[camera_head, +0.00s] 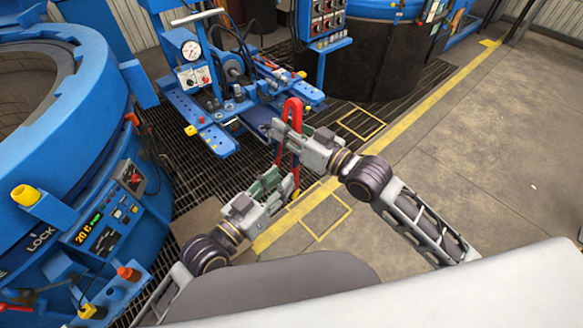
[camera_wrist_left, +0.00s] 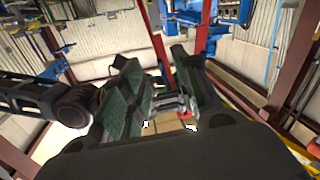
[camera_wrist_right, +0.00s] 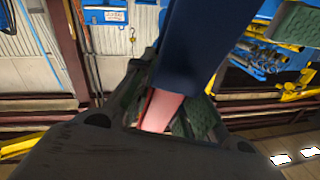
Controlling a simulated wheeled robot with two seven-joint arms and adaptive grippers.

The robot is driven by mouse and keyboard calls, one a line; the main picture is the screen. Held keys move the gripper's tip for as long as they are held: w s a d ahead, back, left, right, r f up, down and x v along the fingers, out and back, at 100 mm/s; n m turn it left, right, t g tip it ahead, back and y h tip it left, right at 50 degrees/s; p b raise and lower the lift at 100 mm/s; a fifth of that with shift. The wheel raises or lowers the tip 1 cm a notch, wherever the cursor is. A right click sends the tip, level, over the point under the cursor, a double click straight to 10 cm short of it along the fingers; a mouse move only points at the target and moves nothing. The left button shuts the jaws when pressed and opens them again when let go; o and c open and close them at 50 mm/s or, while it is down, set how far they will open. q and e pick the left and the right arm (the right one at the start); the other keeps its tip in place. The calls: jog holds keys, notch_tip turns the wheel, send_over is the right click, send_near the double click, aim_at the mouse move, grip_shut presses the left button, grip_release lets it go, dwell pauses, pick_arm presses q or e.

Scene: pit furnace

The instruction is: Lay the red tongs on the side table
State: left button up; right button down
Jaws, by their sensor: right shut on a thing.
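The red tongs (camera_head: 293,106) stand upright above the grating, with their bent red end at the top. My right gripper (camera_head: 291,137) is shut on them below that end. In the right wrist view, a pinkish-red part of the tongs (camera_wrist_right: 160,109) lies between the green finger pads. My left gripper (camera_head: 281,186) is lower, close to the tongs' lower part. In the left wrist view, its green fingers (camera_wrist_left: 160,92) are apart, and red bars of the tongs (camera_wrist_left: 156,34) show beyond them. I cannot pick out the side table with certainty.
A blue machine (camera_head: 216,140) with a gauge and flat plates stands left of the tongs. A large blue furnace (camera_head: 62,157) with a control panel fills the left side. A black tank (camera_head: 345,65) stands behind. Open concrete floor (camera_head: 480,130) lies to the right.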

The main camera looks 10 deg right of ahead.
aim_at(293, 168)
pick_arm(q)
jog(key=shift+x, duration=2.55)
grip_shut()
pick_arm(e)
jog(key=c, duration=1.3)
grip_release()
